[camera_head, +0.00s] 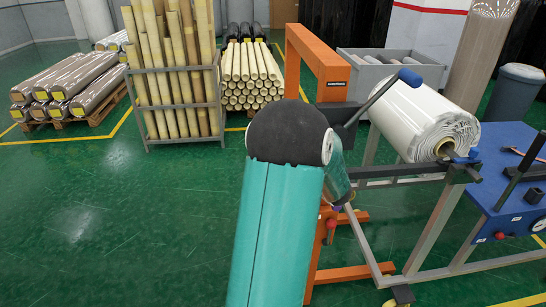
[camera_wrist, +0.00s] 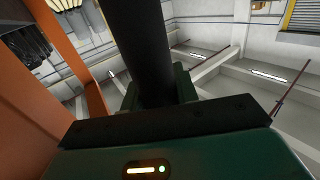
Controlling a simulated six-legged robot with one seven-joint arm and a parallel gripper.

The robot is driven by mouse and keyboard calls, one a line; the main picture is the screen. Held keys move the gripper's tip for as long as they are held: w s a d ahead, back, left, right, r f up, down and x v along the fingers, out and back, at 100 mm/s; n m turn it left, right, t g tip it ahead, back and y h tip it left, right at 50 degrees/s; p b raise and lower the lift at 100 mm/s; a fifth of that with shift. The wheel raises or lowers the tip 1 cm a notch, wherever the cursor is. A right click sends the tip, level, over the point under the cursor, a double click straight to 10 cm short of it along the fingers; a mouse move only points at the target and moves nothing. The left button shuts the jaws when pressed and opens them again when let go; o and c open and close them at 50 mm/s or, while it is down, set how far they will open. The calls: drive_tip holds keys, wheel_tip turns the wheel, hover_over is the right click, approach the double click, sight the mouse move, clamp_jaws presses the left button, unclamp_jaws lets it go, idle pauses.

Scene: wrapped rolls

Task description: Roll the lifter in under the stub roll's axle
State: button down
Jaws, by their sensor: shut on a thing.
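The lifter is an orange frame (camera_head: 331,72) with a tall mast and low orange legs (camera_head: 345,272) on the floor. A dark lever with a blue grip (camera_head: 411,77) slants up beside it. The white stub roll (camera_head: 425,115) lies on a grey metal stand (camera_head: 440,225), its brown core end (camera_head: 445,148) facing me near a blue fitting. The orange legs are left of the stand. In the wrist view my gripper (camera_wrist: 157,98) is shut on a thick black bar (camera_wrist: 150,45), with an orange column (camera_wrist: 35,85) close left. My arm hides the gripper in the head view.
A blue workbench (camera_head: 515,185) stands at the right, near a grey bin (camera_head: 515,92). A rack of tan tubes (camera_head: 180,85) and pallets of wrapped rolls (camera_head: 75,85) stand at the back left. The green floor at the left is clear.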

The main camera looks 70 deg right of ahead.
drive_tip(key=shift+s+d+r, duration=0.1)
drive_tip(key=shift+s+d, duration=0.35)
drive_tip(key=shift+s, duration=0.4)
drive_tip(key=c, duration=1.1)
unclamp_jaws()
drive_tip(key=shift+d, duration=0.15)
drive_tip(key=shift+o, duration=0.2)
drive_tip(key=v, duration=1.3)
drive_tip(key=shift+s+a, duration=0.15)
drive_tip(key=shift+a, duration=0.4)
